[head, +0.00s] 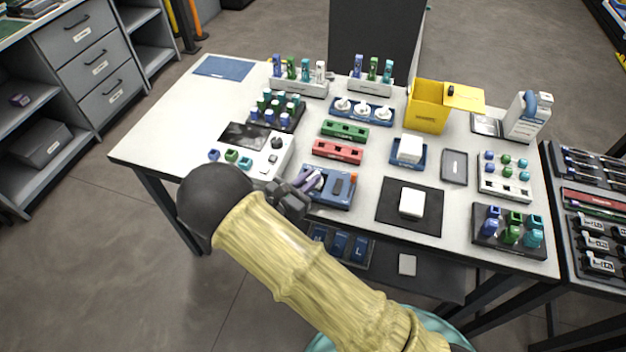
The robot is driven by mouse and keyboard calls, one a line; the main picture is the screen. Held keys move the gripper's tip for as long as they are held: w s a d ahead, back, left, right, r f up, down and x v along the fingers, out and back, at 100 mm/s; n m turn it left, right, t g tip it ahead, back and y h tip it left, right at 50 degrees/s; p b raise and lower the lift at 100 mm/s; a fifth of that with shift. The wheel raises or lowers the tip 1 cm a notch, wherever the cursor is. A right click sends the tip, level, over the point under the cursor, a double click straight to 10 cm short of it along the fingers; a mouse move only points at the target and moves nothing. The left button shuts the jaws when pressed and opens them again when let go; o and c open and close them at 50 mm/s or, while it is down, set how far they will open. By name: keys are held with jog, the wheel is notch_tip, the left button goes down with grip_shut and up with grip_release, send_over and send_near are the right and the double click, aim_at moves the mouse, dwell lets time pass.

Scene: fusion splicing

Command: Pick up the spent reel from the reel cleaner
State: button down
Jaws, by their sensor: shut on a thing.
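The blue device that I take to be the reel cleaner (340,190) sits at the front edge of the table, with a dark patch and an orange part on top. My gripper (306,184) is at its left end, low over it, and is shut on a small pale lilac-grey thing, which I take to be the spent reel (309,179). The gripper and arm hide most of it. I cannot tell whether it still touches the cleaner.
A white device with a black panel (247,150) stands close to the left. A red block (337,151) and a green block (345,131) lie behind. A black mat (425,222) with a white box lies to the right. A yellow bin (427,107) stands at the back.

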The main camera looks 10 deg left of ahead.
jog(key=shift+r, duration=0.1)
notch_tip(320, 180, up, 10)
jog(key=shift+f, duration=0.1)
dwell(0.4)
